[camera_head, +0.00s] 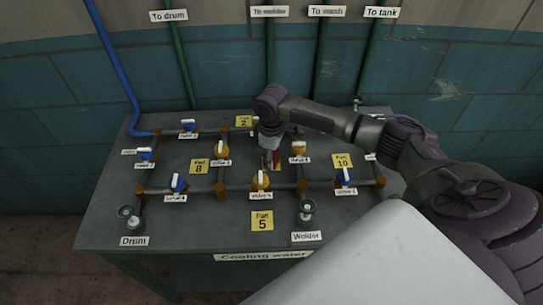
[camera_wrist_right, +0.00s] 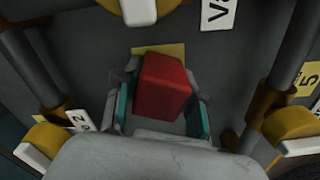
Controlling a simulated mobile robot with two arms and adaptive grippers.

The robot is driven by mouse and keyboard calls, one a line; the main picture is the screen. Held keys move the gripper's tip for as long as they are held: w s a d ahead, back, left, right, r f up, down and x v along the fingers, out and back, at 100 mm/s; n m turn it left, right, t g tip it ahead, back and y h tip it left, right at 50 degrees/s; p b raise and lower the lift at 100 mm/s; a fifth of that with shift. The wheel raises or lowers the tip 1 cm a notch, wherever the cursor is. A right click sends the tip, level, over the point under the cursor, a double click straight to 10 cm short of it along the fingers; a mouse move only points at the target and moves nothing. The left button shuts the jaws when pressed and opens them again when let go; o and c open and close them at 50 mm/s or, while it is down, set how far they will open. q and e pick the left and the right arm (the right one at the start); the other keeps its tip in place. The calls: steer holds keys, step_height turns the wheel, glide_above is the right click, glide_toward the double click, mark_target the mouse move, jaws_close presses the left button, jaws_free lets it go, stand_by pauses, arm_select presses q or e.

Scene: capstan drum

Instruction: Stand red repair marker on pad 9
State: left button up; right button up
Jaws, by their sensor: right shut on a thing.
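My right gripper (camera_head: 270,150) points down over the middle of the table. In the right wrist view its teal-padded fingers (camera_wrist_right: 160,108) are on either side of the red repair marker (camera_wrist_right: 163,86) and shut on it. In the head view only a small part of the red marker (camera_head: 276,158) shows beside the fingers. A yellow pad (camera_wrist_right: 176,49) lies under or just behind the marker in the wrist view; its number is covered. I cannot tell whether the marker touches it. My left gripper is not in view.
Grey pipes with blue and yellow valves surround the gripper on the table (camera_head: 110,215). Other pads are pad 8 (camera_head: 199,167), pad 10 (camera_head: 342,160), pad 5 (camera_head: 262,221) and pad 2 (camera_head: 243,122). The table front near the drum label (camera_head: 134,241) has free room.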

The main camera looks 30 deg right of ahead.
steer(key=o, duration=0.8)
steer(key=shift+c, duration=0.2)
steer(key=o, duration=0.4)
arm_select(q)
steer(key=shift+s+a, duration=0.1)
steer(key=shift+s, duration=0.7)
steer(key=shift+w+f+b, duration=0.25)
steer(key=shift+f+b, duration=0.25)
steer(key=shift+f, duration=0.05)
arm_select(e)
step_height(320, 180, up, 12)
steer(key=shift+r, duration=0.1)
steer(key=shift+a, duration=0.1)
